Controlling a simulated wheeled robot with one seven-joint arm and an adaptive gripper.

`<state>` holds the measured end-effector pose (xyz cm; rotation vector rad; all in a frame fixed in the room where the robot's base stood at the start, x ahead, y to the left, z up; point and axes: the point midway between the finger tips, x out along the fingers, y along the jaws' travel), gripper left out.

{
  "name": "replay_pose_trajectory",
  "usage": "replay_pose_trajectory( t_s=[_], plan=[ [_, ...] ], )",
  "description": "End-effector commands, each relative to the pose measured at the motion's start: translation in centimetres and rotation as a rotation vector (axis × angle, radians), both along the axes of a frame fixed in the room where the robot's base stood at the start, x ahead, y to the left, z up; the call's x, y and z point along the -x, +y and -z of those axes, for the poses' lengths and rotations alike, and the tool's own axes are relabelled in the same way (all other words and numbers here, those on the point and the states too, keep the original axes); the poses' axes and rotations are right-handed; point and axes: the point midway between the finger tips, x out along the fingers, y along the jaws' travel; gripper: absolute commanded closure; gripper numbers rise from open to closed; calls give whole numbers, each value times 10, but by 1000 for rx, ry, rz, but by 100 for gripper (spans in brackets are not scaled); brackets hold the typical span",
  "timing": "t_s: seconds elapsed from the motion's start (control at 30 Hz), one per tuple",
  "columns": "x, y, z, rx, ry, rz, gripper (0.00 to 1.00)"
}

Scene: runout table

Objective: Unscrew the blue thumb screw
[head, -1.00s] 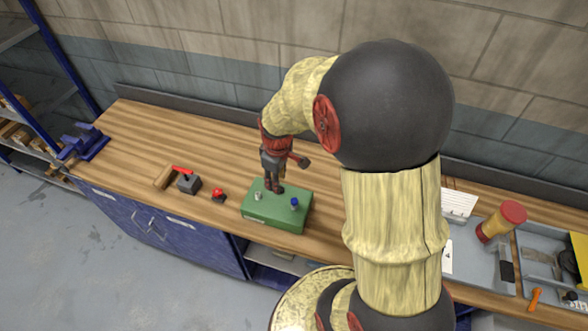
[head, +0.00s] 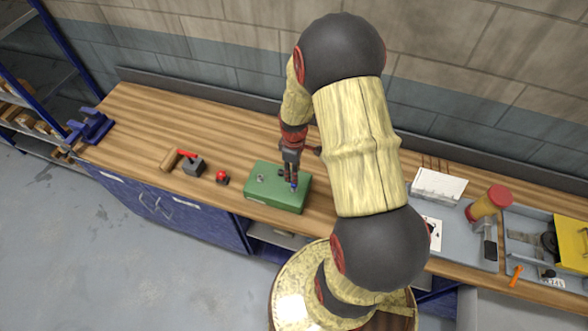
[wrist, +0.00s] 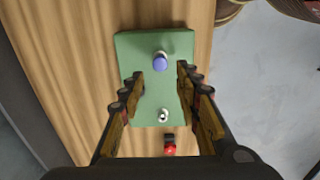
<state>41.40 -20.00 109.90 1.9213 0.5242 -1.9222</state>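The blue thumb screw (head: 293,187) stands at the right part of the green box (head: 270,200) on the bench. In the wrist view the blue screw (wrist: 160,63) rises from the green top (wrist: 145,48), just beyond and between the fingertips. My gripper (head: 290,179) is above the blue screw in the head view and partly covers it. In the wrist view my gripper (wrist: 161,76) is open, with a finger on each side and nothing between the pads. I cannot tell the exact height gap.
A silver screw (wrist: 164,116) also stands on the green box. A blue vise (head: 92,126) is far left.

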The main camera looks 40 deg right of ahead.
Motion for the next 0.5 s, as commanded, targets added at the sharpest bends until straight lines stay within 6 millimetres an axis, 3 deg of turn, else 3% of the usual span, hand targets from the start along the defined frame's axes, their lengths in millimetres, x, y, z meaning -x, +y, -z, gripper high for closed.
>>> replay_pose_trajectory(
  t_s=[0.5],
  plan=[
    [0,0,58,0,0,0,67]
  ],
)
